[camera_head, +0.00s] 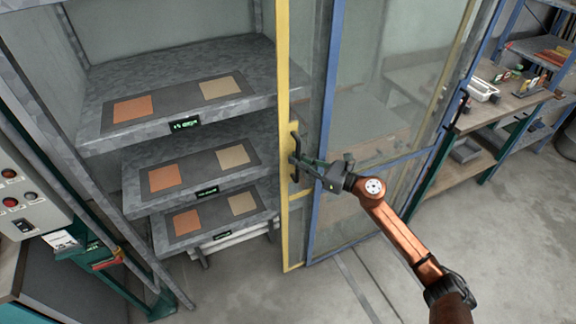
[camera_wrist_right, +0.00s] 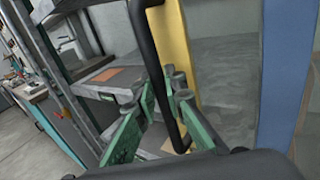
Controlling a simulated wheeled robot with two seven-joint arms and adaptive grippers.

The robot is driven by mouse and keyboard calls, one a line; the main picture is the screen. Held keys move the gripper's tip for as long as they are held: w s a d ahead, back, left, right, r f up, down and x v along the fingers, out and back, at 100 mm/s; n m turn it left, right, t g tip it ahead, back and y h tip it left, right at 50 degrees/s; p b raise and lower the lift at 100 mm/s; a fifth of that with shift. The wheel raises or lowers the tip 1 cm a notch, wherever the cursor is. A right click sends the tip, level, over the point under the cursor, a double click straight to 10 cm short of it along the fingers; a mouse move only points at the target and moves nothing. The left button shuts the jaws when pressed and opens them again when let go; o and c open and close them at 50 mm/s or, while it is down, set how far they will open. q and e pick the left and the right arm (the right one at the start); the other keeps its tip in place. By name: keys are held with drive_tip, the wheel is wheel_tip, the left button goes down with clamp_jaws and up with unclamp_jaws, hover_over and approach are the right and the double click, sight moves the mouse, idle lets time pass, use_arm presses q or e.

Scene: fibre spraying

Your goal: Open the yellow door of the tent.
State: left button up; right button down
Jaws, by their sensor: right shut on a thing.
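The yellow door (camera_head: 284,90) of the tent stands upright at the middle of the head view, its frame also seen in the right wrist view (camera_wrist_right: 176,60). Its black handle (camera_head: 294,157) is a vertical bar, seen close up in the right wrist view (camera_wrist_right: 150,60). My right gripper (camera_head: 298,160) reaches in from the right and is shut on the handle, its green fingers around the bar. To the left of the door the tent is open and shows its shelves. My left gripper is in neither view.
Grey shelves (camera_head: 185,135) with orange and beige squares fill the open bay. A blue-framed glass panel (camera_head: 365,110) stands right of the yellow frame. A control box (camera_head: 22,200) is at the left edge, a workbench (camera_head: 500,105) at the right. The floor in front is clear.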

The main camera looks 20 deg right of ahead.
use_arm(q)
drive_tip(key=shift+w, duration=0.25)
use_arm(e)
drive_tip(key=shift+w+d+r, duration=0.1)
drive_tip(key=shift+d+r, duration=0.05)
drive_tip(key=shift+d, duration=0.05)
drive_tip(key=c, duration=2.3)
unclamp_jaws()
drive_tip(key=v, duration=1.2)
